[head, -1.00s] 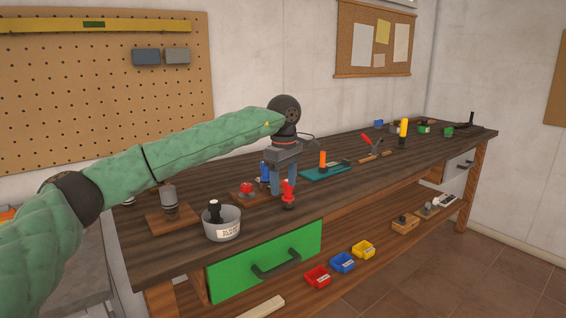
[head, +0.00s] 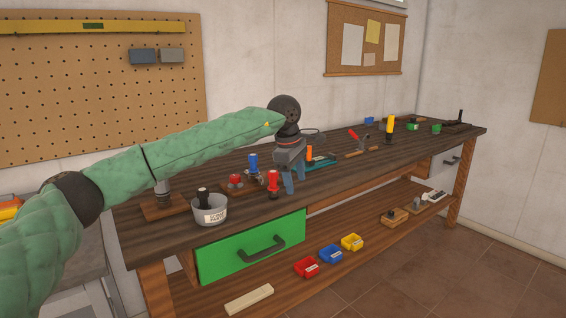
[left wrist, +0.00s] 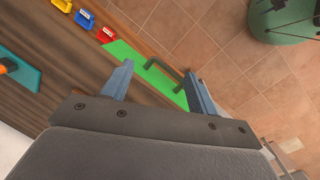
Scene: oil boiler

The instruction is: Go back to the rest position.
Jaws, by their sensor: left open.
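My left gripper (head: 293,186) is open and points down near the front edge of the workbench (head: 345,178), above the right part of the green drawer. It holds nothing. In the left wrist view its two blue-grey fingers (left wrist: 160,75) are spread, with the green drawer front (left wrist: 125,58) and its dark handle seen beyond them. My left arm reaches in from the left across the bench. My right gripper is in neither view.
A red-topped bottle (head: 272,184) stands just left of the gripper. A grey labelled bucket (head: 209,210) stands farther left. The green drawer (head: 235,252) is below the bench top. Red (head: 306,267), blue (head: 331,254) and yellow (head: 352,242) bins sit on the lower shelf. The floor in front is clear.

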